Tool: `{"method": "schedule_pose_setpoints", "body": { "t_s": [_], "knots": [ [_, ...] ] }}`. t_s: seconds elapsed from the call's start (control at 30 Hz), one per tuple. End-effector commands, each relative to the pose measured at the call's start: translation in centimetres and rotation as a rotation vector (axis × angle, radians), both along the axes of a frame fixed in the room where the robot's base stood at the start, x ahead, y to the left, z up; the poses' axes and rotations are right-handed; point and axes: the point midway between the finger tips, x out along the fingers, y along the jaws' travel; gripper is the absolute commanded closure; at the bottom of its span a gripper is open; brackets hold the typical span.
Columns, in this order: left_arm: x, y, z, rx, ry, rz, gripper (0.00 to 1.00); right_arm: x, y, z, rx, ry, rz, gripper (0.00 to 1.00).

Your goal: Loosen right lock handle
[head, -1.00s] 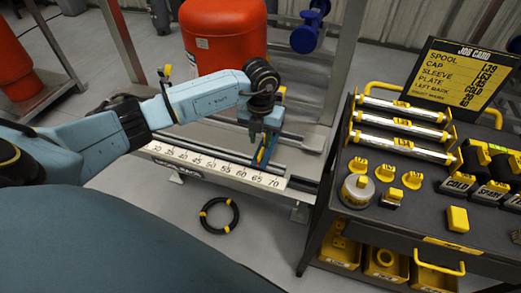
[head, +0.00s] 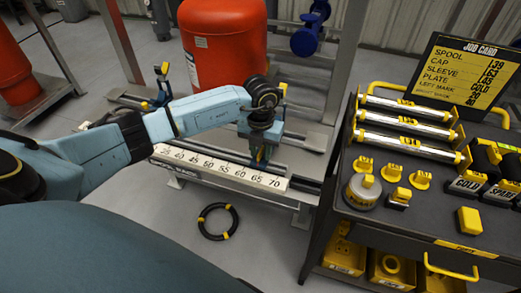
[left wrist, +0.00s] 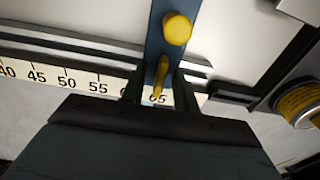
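The right lock handle (left wrist: 159,80) is a slim yellow lever low on a blue upright (left wrist: 157,52), near the 65 mark of the scale. A round yellow knob (left wrist: 177,28) is higher on this upright. My left gripper (left wrist: 159,92) points at the lever, with one dark finger on each side of it. The fingers look apart, with small gaps beside the lever; contact is not clear. In the head view, my left gripper (head: 258,155) hides most of the lever and upright. The white scale (head: 220,168) runs along the rail's front. My right gripper is out of view.
Another blue upright with a yellow top (head: 163,82) stands farther left. A red tank (head: 225,45) is behind the rail. A black-and-yellow ring (head: 218,236) lies on the floor. A dark cart (head: 330,205) with tubes and caps stands at right, close to the rail's end.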

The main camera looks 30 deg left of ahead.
Motion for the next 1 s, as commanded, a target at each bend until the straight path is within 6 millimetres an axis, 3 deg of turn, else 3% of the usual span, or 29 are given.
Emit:
{"method": "schedule_pose_setpoints", "body": {
  "t_s": [0.1, 0.33, 0.5, 0.8, 1.0],
  "knots": [
    [0.0, 0.0, 0.0, 0.0, 0.0, 0.0, 0.73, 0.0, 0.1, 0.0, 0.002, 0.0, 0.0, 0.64],
    [0.0, 0.0, 0.0, 0.0, 0.0, 0.0, 1.0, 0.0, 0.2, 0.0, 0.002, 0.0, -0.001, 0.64],
    [0.0, 0.0, 0.0, 0.001, -0.001, -0.02, 1.0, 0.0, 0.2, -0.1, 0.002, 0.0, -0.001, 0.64],
    [0.0, 0.1, -0.1, 0.001, 0.0, -0.284, 1.0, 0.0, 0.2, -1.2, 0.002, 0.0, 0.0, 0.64],
    [0.0, 0.0, 0.0, 0.001, 0.001, -0.302, 1.0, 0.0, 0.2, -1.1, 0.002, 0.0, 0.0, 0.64]
  ]
}}
